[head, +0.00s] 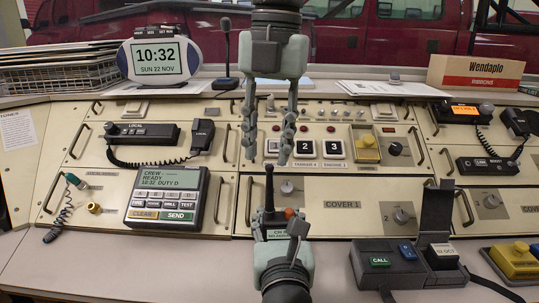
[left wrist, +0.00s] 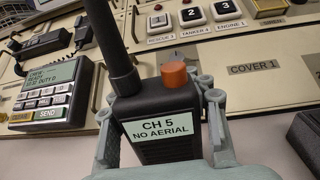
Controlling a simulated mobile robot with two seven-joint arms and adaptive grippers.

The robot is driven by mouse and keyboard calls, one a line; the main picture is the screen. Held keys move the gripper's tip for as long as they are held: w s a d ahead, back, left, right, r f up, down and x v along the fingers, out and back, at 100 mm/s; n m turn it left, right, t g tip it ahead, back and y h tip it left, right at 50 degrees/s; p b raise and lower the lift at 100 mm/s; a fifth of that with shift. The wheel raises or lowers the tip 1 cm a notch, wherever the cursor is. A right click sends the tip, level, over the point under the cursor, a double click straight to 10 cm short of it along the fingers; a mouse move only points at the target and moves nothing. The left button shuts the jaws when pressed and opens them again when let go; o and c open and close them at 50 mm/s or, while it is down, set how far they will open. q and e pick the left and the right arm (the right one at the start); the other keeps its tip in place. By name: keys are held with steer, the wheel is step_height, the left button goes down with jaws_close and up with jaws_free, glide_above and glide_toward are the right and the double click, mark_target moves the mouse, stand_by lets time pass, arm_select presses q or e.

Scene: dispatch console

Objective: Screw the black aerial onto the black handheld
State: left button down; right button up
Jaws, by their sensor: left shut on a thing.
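The black handheld (head: 271,217) stands upright in my left gripper (head: 279,222), which is shut on it. In the left wrist view the handheld (left wrist: 168,148) shows an orange knob (left wrist: 174,75) and a label reading "CH 5 NO AERIAL". The black aerial (head: 269,185) stands upright on the handheld's top, left of the knob; its lower part (left wrist: 122,72) meets the handheld there. I cannot tell how far it is threaded. My right gripper (head: 268,150) is open, fingers pointing down and wide apart, above the handheld. The aerial's tip is between or just below its fingertips, and nothing is gripped.
Behind is the sloped console with a keypad terminal (head: 166,200), a corded radio (head: 143,132) and a COVER 1 panel (head: 340,204). The desk at front left is clear.

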mark_target(269, 209)
steer(key=n, duration=0.5)
steer(key=shift+d+f+n, duration=0.1)
steer(key=shift+f+n, duration=0.05)
steer(key=shift+n, duration=0.25)
steer(key=n, duration=0.2)
steer(key=shift+n, duration=0.4)
steer(key=n, duration=0.5)
steer(key=shift+s+f, duration=0.1)
steer(key=shift+f, duration=0.15)
steer(key=n, duration=0.3)
steer(key=shift+s+f, duration=0.1)
steer(key=shift+f, duration=0.05)
steer(key=n, duration=0.5)
steer(key=shift+f+h, duration=0.2)
steer(key=shift+h, duration=0.1)
steer(key=n, duration=0.4)
steer(key=shift+s+f+n, duration=0.1)
steer(key=shift+f+n, duration=0.05)
steer(key=shift+n, duration=0.15)
steer(key=n, duration=0.3)
steer(key=shift+f, duration=0.1)
steer(key=shift+f, duration=4)
